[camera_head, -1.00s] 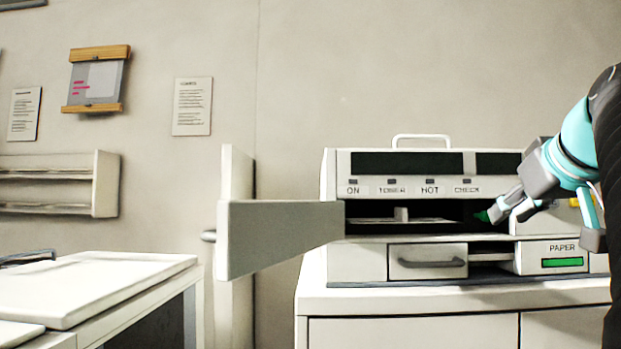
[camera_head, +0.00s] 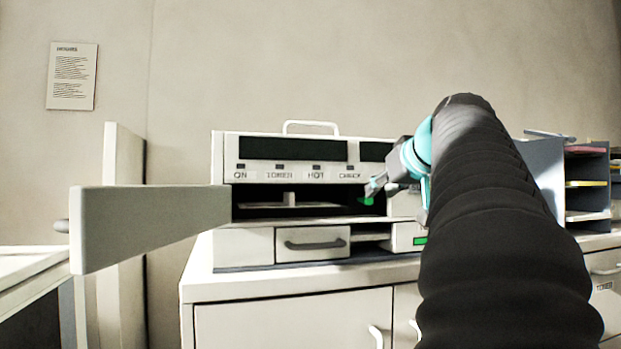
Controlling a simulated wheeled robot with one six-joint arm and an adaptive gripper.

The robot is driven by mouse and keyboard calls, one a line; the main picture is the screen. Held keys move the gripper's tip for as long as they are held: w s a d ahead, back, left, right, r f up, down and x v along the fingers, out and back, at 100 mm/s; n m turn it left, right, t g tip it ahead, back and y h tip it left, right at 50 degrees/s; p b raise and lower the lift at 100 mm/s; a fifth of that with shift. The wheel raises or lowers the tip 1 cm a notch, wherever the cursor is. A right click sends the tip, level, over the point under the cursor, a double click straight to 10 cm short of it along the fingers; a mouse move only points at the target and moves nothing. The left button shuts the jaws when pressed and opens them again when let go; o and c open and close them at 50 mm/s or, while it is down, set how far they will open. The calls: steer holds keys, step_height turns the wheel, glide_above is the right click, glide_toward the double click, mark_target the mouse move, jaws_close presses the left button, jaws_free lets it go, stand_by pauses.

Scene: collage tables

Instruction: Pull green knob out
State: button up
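The green knob (camera_head: 366,201) shows as a small green shape in the dark opening of the white printer-like machine (camera_head: 222,160), near the opening's right end. My gripper (camera_head: 373,189) is at that end of the opening. Its grey fingertips are right by the knob and overlap its upper edge in the picture. I cannot tell whether they touch it or how far apart they are. My black arm covers the right part of the machine.
A long pale door or panel (camera_head: 150,225) stands swung open at the machine's left. Below the opening are a drawer with a grey handle (camera_head: 316,244) and a green-marked panel (camera_head: 420,241). The machine stands on a white cabinet (camera_head: 290,312). A paper organizer (camera_head: 587,190) is at right.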

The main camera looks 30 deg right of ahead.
mark_target(370, 200)
steer(key=shift+x, duration=2.25)
steer(key=shift+s, duration=0.1)
jaws_close()
steer(key=shift+s+a+b, duration=0.2)
steer(key=shift+s+b, duration=0.1)
steer(key=shift+s, duration=0.5)
steer(key=shift+s+a+b, duration=0.15)
steer(key=shift+s+b, duration=0.15)
steer(key=shift+s, duration=0.5)
steer(key=shift+o, duration=1.5)
jaws_free()
steer(key=v, duration=1.2)
